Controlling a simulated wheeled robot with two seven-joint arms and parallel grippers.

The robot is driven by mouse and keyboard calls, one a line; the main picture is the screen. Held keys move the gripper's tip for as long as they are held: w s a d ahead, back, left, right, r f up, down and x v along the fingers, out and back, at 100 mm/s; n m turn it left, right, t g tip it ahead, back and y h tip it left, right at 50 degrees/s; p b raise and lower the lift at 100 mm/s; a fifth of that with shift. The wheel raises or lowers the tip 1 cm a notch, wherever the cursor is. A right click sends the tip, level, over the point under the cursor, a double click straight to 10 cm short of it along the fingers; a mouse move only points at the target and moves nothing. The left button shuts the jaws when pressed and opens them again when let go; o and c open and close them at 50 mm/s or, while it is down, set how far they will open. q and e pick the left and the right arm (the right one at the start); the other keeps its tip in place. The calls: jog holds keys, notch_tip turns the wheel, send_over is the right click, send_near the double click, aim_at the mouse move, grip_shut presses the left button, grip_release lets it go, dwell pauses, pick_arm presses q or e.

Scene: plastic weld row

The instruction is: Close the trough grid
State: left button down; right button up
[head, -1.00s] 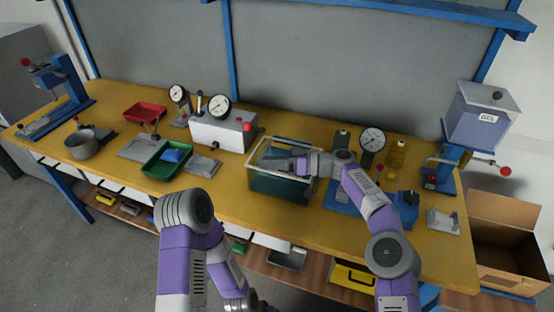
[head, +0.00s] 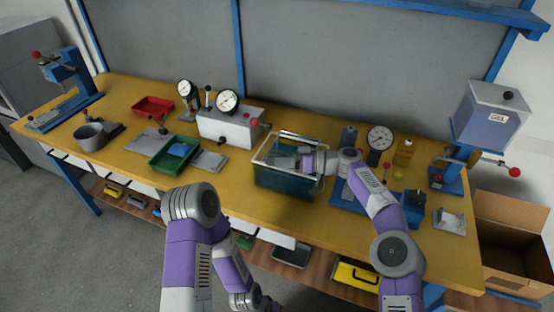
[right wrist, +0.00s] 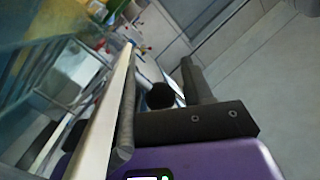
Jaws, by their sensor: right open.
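The trough (head: 285,182) is a teal, see-through tank near the front edge of the bench, right of centre. A pale grid frame (head: 290,134) shows around its top; I cannot tell how far it is tilted. My right gripper (head: 305,160) is at the trough's top right side, pointing left over it. In the right wrist view the dark fingers (right wrist: 158,62) are apart, with a black round knob (right wrist: 160,95) showing between them. A pale bar (right wrist: 112,100) runs close beside the left finger; contact is unclear. My left gripper is out of view, below the picture.
A grey box with a dial (head: 228,125) stands left of the trough. A blue fixture (head: 345,196), a gauge (head: 380,138) and a yellow bottle (head: 403,152) stand to the right. A green tray (head: 175,152) lies farther left. The bench front left of the trough is clear.

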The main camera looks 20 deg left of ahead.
jog(key=shift+f, duration=0.2)
notch_tip(320, 180, up, 10)
jog(key=p, duration=0.3)
jog(key=shift+r+p, duration=0.2)
jog(key=shift+p, duration=0.15)
